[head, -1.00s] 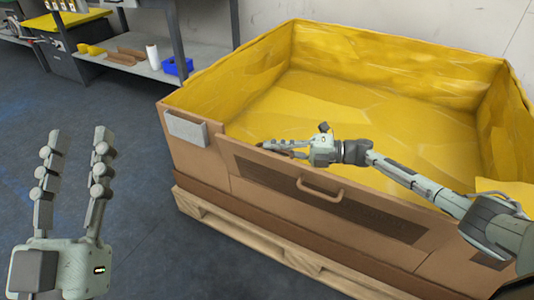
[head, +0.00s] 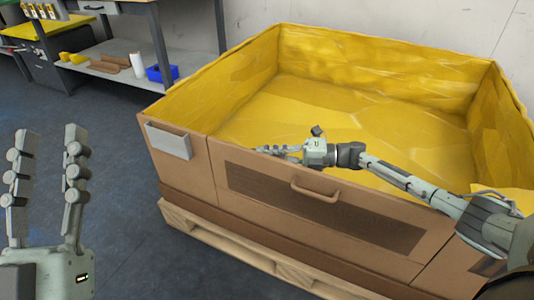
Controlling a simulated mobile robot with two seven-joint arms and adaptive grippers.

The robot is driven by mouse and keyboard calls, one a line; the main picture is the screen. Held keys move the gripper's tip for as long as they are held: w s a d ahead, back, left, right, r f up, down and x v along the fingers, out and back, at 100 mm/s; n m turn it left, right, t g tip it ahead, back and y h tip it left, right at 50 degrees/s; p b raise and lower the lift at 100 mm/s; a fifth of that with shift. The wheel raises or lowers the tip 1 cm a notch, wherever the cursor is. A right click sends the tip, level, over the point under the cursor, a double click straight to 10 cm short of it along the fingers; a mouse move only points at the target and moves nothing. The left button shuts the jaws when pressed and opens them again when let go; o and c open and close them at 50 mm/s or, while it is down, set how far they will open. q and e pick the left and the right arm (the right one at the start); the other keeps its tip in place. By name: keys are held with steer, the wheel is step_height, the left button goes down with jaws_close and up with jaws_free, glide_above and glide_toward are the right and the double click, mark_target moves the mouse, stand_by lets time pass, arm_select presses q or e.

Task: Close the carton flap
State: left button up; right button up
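The large brown carton (head: 180,182) has a yellow lining and stands at centre right. Its front flap (head: 240,198), with a dark panel and a brown handle (head: 315,189), stands upright and looks about level with the front wall. My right gripper (head: 260,149) lies along the flap's top edge, its fingers pointing left. Whether it touches the edge, and how far its fingers are apart, I cannot tell. My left gripper (head: 47,133) points up at the lower left, open and empty, clear of the carton.
The carton rests on a wooden pallet (head: 225,242) that sticks out at the front. A grey box (head: 169,141) is fixed to its left front corner. A shelf unit (head: 115,73) with a blue bin (head: 162,74) stands behind left. The floor left of the carton is clear.

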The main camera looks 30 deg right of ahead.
steer(key=o, duration=0.4)
steer(key=shift+o, duration=0.2)
steer(key=v, duration=1.2)
steer(key=shift+d+f, duration=0.1)
steer(key=shift+f, duration=0.05)
